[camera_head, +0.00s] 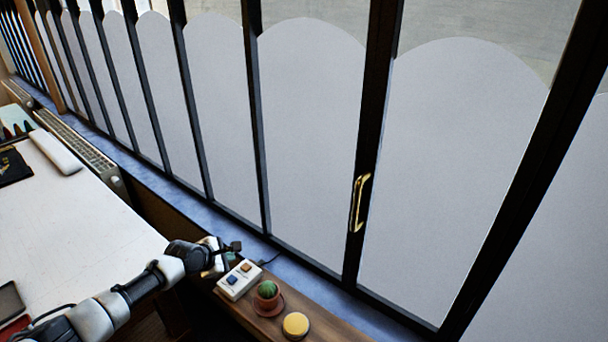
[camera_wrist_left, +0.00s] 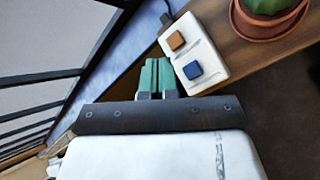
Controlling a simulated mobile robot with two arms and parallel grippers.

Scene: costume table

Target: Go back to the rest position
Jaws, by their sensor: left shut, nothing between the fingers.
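My left gripper (camera_head: 236,247) is at the end of my left arm, which comes in from the lower left. The gripper looks close to the box; I cannot tell the exact gap. My right gripper is not in view.
A potted cactus (camera_head: 267,290) and a yellow round object (camera_head: 296,325) stand on the wooden ledge (camera_head: 335,327) beside the box. Tall window panels with a brass handle (camera_head: 358,203) line the back. A white table (camera_head: 70,215) is at left, mostly clear.

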